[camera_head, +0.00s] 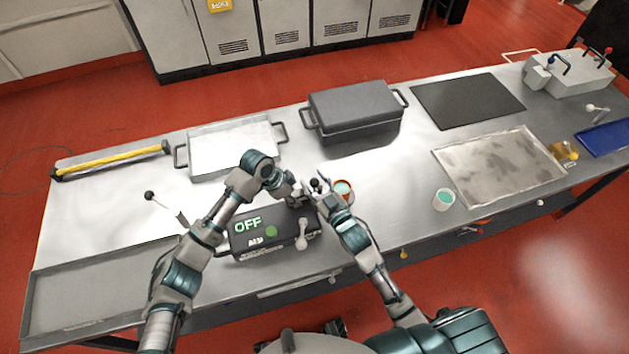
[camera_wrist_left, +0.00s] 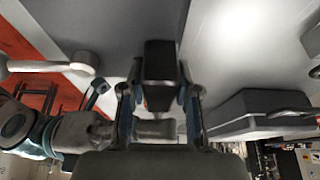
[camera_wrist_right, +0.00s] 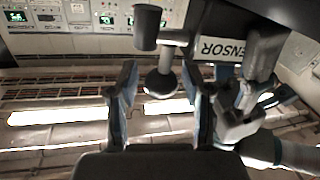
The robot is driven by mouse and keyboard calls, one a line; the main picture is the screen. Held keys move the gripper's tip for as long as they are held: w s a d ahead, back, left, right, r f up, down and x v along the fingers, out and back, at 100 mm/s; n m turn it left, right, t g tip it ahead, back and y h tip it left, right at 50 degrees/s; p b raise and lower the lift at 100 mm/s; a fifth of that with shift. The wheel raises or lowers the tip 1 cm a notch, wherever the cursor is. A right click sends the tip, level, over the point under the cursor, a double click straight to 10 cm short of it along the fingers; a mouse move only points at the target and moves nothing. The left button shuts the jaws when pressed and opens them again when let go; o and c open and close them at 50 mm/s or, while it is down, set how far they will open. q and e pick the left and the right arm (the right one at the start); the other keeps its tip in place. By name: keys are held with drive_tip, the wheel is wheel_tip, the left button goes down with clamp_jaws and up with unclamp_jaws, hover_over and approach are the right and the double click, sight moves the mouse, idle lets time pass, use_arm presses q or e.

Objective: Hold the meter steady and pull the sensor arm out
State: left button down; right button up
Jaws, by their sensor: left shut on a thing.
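The meter (camera_head: 265,246) is a dark box on the near part of the bench, with a green OFF display and a green button. My left gripper (camera_head: 297,203) is at its back right corner. In the left wrist view my left gripper (camera_wrist_left: 160,105) is shut on a dark block (camera_wrist_left: 158,62) that looks like part of the meter. The sensor arm (camera_wrist_right: 173,38), grey with a black ball (camera_wrist_right: 160,84), stands beside an upside-down SENSOR label (camera_wrist_right: 222,49). My right gripper (camera_wrist_right: 160,95) is open, its fingers either side of the ball with gaps. It also shows in the head view (camera_head: 318,186).
A pale lever (camera_head: 302,236) is on the meter's right side. A red-rimmed cup (camera_head: 344,190) stands close to my right gripper. A black case (camera_head: 352,112) and a metal tray (camera_head: 232,144) are behind. A white cup (camera_head: 443,199) is to the right.

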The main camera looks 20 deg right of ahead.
use_arm(q)
drive_tip(key=shift+s+f, duration=0.1)
drive_tip(key=shift+f, duration=0.15)
use_arm(e)
clamp_jaws()
use_arm(q)
drive_tip(key=shift+a, duration=0.1)
use_arm(e)
drive_tip(key=shift+w+d, duration=0.2)
drive_tip(key=shift+d, duration=3.8)
drive_tip(key=shift+o, duration=1.9)
unclamp_jaws()
drive_tip(key=shift+s+f, duration=0.1)
drive_tip(key=shift+s, duration=0.15)
use_arm(q)
drive_tip(key=shift+r, duration=0.15)
use_arm(e)
drive_tip(key=v, duration=1.1)
drive_tip(key=shift+s+d, duration=0.25)
drive_tip(key=shift+s, duration=0.05)
